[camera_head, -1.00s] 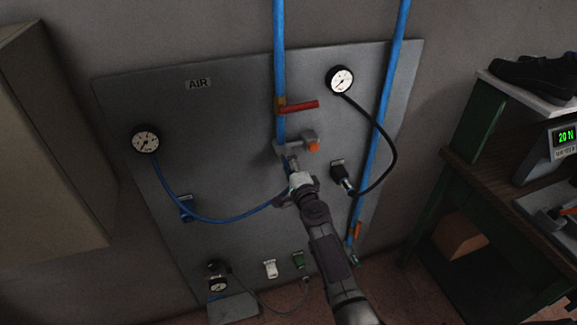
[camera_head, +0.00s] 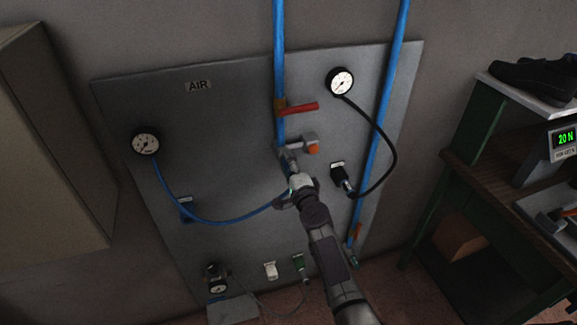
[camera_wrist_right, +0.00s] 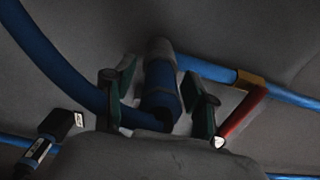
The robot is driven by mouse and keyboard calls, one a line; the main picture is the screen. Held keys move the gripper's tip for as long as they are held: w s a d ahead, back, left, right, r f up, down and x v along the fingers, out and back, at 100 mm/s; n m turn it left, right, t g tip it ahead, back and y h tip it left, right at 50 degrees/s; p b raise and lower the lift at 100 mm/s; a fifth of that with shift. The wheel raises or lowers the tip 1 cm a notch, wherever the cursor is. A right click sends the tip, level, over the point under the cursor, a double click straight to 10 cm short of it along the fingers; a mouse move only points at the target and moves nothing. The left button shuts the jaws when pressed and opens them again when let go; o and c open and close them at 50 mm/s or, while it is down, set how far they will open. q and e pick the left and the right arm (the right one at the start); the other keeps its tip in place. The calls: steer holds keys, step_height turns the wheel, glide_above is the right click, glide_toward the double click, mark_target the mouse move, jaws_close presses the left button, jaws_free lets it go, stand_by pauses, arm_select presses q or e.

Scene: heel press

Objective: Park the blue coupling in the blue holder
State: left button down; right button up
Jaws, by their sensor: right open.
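The blue coupling (camera_wrist_right: 160,98) is a blue cylinder in line with the grey outlet fitting (camera_wrist_right: 160,48), and appears to be on it. My right gripper (camera_wrist_right: 156,105) is open, with one dark green finger pad on each side of the coupling. In the head view my right gripper (camera_head: 294,191) is just below the outlet and mostly hides the coupling. The blue hose (camera_head: 222,221) runs from the left gauge to the gripper. The blue holder (camera_head: 187,208) is on the panel at left, partly behind the hose; nothing is seen parked in it. My left gripper is not in view.
A red lever (camera_head: 299,108) sits on the blue pipe above the outlet. A black holder (camera_head: 338,174) with a black hose is to the right. White (camera_head: 270,270) and green (camera_head: 299,263) holders are low on the panel. A green workbench (camera_head: 480,185) stands at right.

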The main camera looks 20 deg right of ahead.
jaws_close()
steer(key=shift+s, duration=0.15)
steer(key=shift+s+d+p, duration=0.1)
steer(key=shift+s+p, duration=0.8)
steer(key=shift+s, duration=1.95)
steer(key=shift+s, duration=0.15)
